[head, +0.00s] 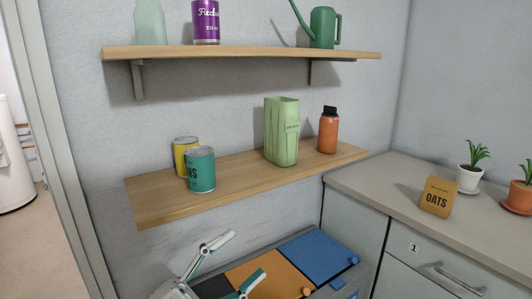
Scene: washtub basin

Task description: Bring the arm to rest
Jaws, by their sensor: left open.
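My left gripper (246,254) comes in at the bottom of the head view. Its two fingers are spread apart and nothing is between them. It is in front of and below the lower wooden shelf, in line with the coloured panels. My right gripper does not show.
The lower shelf (235,190) holds a yellow can (184,148), teal can (200,172), green carton (281,130) and orange bottle (328,132). An orange panel (268,279) and blue panel (316,254) lie below. The right counter (385,179) holds an oats box (438,197) and potted plants.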

